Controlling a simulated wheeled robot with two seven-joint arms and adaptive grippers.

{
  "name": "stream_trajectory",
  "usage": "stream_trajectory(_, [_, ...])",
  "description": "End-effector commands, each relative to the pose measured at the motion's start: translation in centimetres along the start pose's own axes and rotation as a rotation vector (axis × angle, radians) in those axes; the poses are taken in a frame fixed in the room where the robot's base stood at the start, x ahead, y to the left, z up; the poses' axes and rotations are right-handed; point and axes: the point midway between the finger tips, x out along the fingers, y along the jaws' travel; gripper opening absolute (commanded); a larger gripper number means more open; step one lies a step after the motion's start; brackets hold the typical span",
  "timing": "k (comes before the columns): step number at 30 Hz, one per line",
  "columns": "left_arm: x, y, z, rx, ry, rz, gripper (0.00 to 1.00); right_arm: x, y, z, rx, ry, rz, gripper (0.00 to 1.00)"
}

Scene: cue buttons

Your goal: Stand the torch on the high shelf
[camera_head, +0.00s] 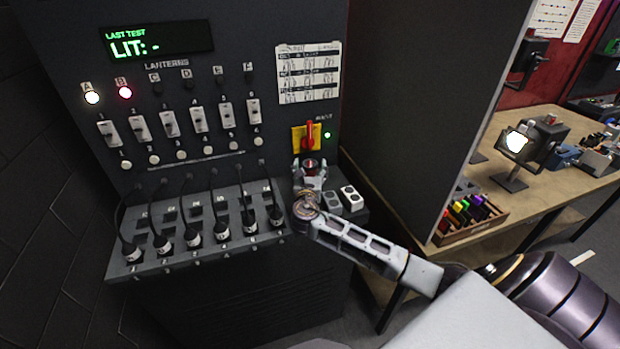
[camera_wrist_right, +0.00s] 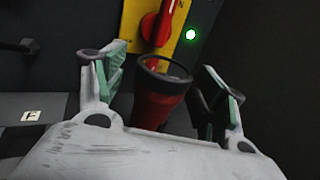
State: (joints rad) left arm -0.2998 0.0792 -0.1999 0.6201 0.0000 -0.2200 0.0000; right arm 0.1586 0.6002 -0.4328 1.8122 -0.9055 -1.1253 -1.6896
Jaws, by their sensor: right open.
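The torch (camera_wrist_right: 158,108) is red with a black ringed head, between the spread fingers of my right gripper (camera_wrist_right: 160,68) in the right wrist view. A gap shows on each side of it, and its lower part is hidden by the gripper body. In the head view the torch (camera_head: 309,166) is small and partly covered by my right gripper (camera_head: 309,173), which is open in front of the panel's right side. It looks upright; I cannot tell what it rests on. I cannot make out a high shelf. My left gripper is not in view.
A yellow plate with a red rotary switch (camera_head: 309,136) is just behind the torch. Left stands a black panel with lit lamps, switches and a ledge of plugged cables (camera_head: 193,240). A black partition (camera_head: 420,110) and a wooden bench (camera_head: 550,190) are on the right.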

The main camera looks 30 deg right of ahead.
Motion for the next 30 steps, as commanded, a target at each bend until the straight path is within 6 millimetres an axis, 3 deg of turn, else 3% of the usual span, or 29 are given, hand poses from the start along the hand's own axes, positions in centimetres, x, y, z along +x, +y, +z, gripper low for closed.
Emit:
stream_trajectory(7, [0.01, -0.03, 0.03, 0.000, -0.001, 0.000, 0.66, -0.02, -0.01, -0.02, 0.000, 0.000, 0.000, 0.68])
stream_trajectory(20, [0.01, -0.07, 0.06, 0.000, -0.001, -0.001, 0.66, -0.03, -0.01, -0.03, 0.000, 0.000, 0.000, 0.14])
stream_trajectory(30, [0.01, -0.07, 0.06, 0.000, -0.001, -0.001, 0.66, 0.00, -0.01, 0.35, 0.001, -0.001, -0.001, 0.14])
